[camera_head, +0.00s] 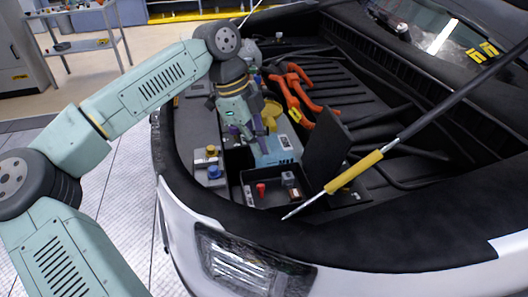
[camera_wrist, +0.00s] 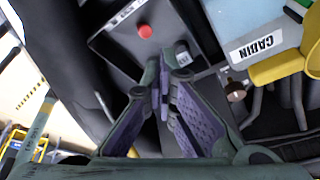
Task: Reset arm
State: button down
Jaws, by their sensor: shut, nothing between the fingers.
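My arm reaches from the left over the open engine bay of a white car (camera_head: 350,250). My gripper (camera_head: 250,140) points down into the bay, near a light-blue reservoir (camera_head: 275,150). In the wrist view my gripper (camera_wrist: 163,85) is shut, its purple-padded fingers meeting at the tips with nothing between them. A yellow cap (camera_head: 271,108) shows behind my gripper in the head view.
An open black box (camera_head: 262,202) with a red part (camera_head: 261,189) lies in front, its lid (camera_head: 327,147) raised. Orange cables (camera_head: 293,92) run behind. A prop rod with a yellow sleeve (camera_head: 353,172) crosses the right side. A cart (camera_head: 80,42) stands at the back left.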

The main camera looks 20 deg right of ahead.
jog(key=shift+w+a+r, duration=0.15)
jog(key=shift+w+r, duration=0.4)
jog(key=shift+r, duration=0.2)
